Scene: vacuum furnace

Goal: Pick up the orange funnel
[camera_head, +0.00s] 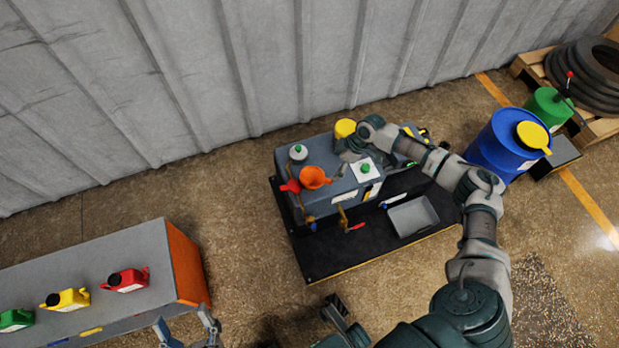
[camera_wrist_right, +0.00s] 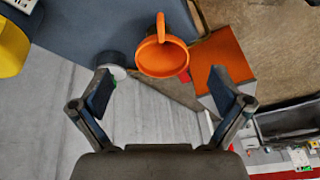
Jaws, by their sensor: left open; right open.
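The orange funnel (camera_head: 313,177) sits on the left part of the grey bench top in the head view. In the right wrist view the funnel (camera_wrist_right: 161,60) shows its round mouth and a loop handle, ahead of the fingers and between their lines. My right gripper (camera_head: 345,152) is close to the funnel's right side, its fingers small in the head view. In the right wrist view the right gripper (camera_wrist_right: 160,85) is open with nothing between its fingers. My left gripper (camera_head: 188,334) is open and empty at the bottom edge, far from the funnel.
A grey bottle with a green cap (camera_head: 298,153) and a red item (camera_head: 290,186) stand close beside the funnel. A yellow container (camera_head: 345,128) is behind it. A grey tray (camera_head: 412,217) lies on the black platform. A blue drum (camera_head: 502,147) stands right.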

